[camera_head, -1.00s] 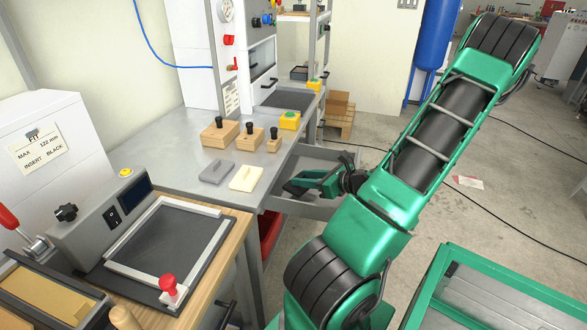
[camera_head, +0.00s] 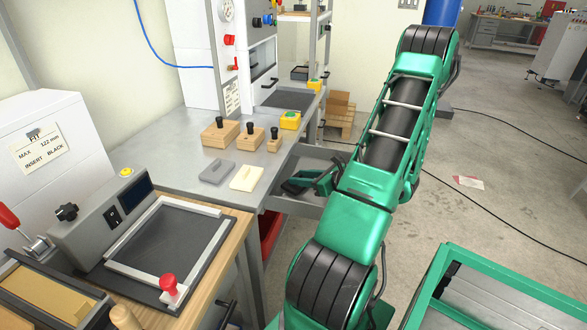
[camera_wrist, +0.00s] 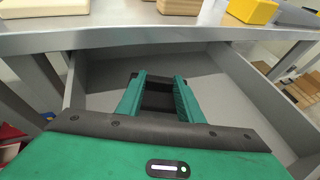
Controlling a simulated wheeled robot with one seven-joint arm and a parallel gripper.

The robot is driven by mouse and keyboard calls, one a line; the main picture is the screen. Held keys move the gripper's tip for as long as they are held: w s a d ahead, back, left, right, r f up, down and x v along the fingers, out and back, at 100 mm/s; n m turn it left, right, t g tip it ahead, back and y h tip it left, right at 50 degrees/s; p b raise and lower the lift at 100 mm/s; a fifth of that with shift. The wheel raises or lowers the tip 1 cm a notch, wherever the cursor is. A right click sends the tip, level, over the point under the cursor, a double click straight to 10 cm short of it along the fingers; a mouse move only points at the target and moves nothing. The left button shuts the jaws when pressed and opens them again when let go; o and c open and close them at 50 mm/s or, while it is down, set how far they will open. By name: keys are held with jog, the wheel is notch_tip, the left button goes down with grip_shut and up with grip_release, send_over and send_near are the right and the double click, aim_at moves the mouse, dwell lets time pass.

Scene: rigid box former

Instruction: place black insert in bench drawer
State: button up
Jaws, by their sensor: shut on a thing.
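The bench drawer (camera_head: 288,204) stands pulled open below the bench top, and its grey inside fills much of the wrist view (camera_wrist: 95,85). My gripper (camera_head: 303,184) is at the drawer opening. In the wrist view my gripper (camera_wrist: 157,90) has its two green fingers on either side of a dark piece, the black insert (camera_wrist: 157,98), and is shut on it. The insert is over the drawer's inside, between its side walls. I cannot tell whether it touches the drawer floor. The fingers and palm hide part of it.
The bench top (camera_head: 170,145) overhangs the drawer's back. On it lie a grey plate (camera_head: 216,172), a cream plate (camera_head: 247,178), several knobbed wooden blocks (camera_head: 220,135) and a yellow block (camera_head: 290,121). A red bin (camera_head: 270,230) is below. A green-framed cart (camera_head: 490,290) stands at right.

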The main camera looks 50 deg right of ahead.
jog(key=w+d, duration=0.1)
jog(key=w, duration=0.1)
jog(key=w+d, duration=0.2)
jog(key=shift+w+d, duration=0.25)
jog(key=shift+w, duration=0.05)
jog(key=shift+w+d+f, duration=0.25)
jog(key=shift+w+d, duration=0.15)
jog(key=shift+w, duration=0.1)
jog(key=shift+w+d+f, duration=0.25)
jog(key=shift+w+d, duration=0.1)
jog(key=shift+w, duration=0.1)
jog(key=shift+f, duration=0.1)
jog(key=o, duration=1)
jog(key=shift+f, duration=0.1)
jog(key=v, duration=1.2)
jog(key=shift+s, duration=0.1)
